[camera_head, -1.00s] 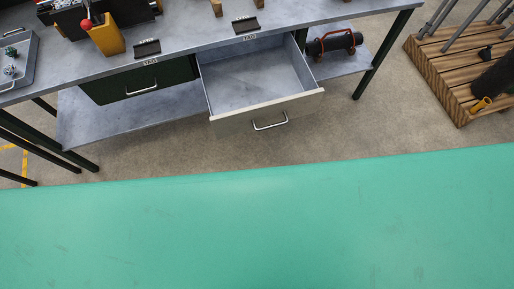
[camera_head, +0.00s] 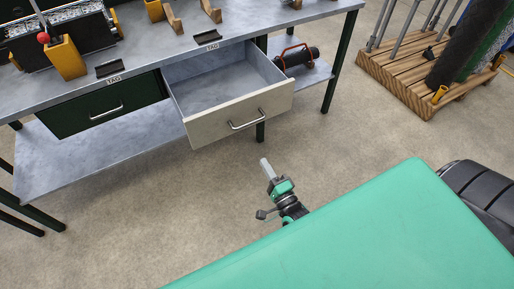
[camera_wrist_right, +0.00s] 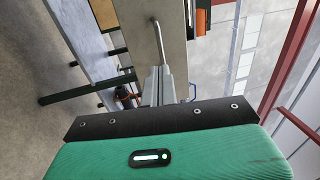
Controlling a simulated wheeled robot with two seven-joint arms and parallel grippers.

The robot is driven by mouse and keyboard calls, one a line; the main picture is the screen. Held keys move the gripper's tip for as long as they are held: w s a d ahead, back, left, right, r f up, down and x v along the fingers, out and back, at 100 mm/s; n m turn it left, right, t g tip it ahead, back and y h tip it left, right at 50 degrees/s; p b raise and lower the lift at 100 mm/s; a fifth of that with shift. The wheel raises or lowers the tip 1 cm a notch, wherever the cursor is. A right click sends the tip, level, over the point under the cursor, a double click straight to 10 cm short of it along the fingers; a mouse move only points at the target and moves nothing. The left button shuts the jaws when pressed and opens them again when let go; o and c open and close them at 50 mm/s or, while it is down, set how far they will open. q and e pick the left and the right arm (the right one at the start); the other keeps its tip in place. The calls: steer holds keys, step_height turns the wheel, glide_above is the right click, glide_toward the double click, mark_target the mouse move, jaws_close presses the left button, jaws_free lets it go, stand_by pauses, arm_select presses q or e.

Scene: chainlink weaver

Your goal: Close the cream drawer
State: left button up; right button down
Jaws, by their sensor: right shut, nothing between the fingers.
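The cream drawer (camera_head: 205,128) is pulled well out from under the grey workbench, and its grey inside is empty. Its front has a metal bar handle (camera_head: 245,124). My right gripper (camera_head: 264,163) is shut and empty, in front of the drawer front and lower in the picture, apart from it. In the right wrist view, the shut fingers (camera_wrist_right: 160,80) point toward the cream drawer front (camera_wrist_right: 174,35), with the handle (camera_wrist_right: 158,42) just beyond their tips. My left gripper is not in view.
A dark green drawer (camera_head: 85,112) beside it is shut. The workbench (camera_head: 150,45) has a lower shelf (camera_head: 100,142) and dark legs. A black and red cylinder (camera_head: 297,57) lies on the shelf at right. A wooden pallet (camera_head: 395,80) stands further right. The floor before the drawer is clear.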

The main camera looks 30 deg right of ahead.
arm_select(q)
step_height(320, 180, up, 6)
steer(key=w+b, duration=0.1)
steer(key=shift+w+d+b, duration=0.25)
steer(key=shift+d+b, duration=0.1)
steer(key=shift+b, duration=0.05)
arm_select(e)
steer(key=w+r, duration=0.2)
steer(key=w, duration=1)
steer(key=shift+w+a, duration=0.15)
steer(key=shift+w, duration=0.1)
steer(key=shift+r, duration=0.15)
